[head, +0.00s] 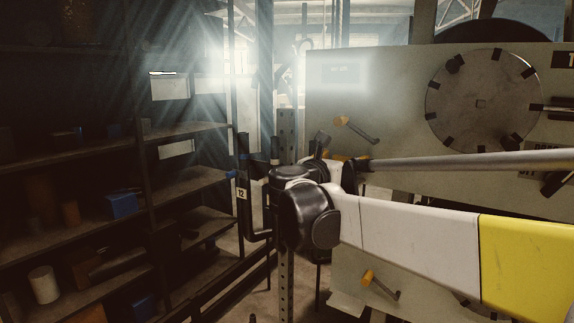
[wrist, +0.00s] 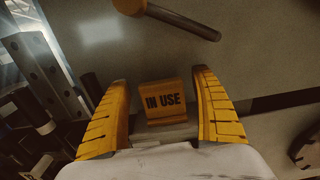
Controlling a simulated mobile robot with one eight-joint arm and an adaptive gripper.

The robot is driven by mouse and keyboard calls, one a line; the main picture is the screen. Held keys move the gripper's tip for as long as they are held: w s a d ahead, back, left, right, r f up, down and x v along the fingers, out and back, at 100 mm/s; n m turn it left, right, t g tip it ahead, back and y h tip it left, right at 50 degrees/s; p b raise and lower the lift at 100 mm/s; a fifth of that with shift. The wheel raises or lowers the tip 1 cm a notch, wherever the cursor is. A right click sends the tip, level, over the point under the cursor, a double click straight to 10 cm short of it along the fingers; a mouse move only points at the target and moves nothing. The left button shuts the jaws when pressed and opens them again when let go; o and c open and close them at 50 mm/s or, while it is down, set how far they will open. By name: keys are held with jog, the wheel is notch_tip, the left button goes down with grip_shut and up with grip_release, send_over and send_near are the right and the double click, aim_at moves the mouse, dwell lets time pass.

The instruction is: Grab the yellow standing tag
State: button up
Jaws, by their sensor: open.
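The yellow-orange standing tag (wrist: 163,103), marked "IN USE", stands upright on a pale ledge (wrist: 165,133) in the wrist view. My gripper (wrist: 160,77) is open, with one yellow ribbed finger on each side of the tag. Gaps show between the tag and both fingers, and the right gap looks a little wider. In the head view my arm reaches in front of the crimper panel, and only small yellow bits of my gripper (head: 347,158) show behind my wrist. I cannot make out the tag there.
The large pale machine panel (head: 400,90) with a round plate (head: 483,100) stands behind. A lever with a yellow knob (head: 342,121) sticks out above my gripper; it also shows in the wrist view (wrist: 180,20). Dark shelves (head: 190,182) and a perforated post (head: 287,275) stand left.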

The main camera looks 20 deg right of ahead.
jog(key=shift+s+a, duration=0.1)
jog(key=shift+s, duration=0.1)
jog(key=c, duration=1.1)
jog(key=shift+o, duration=0.2)
jog(key=shift+r, duration=0.1)
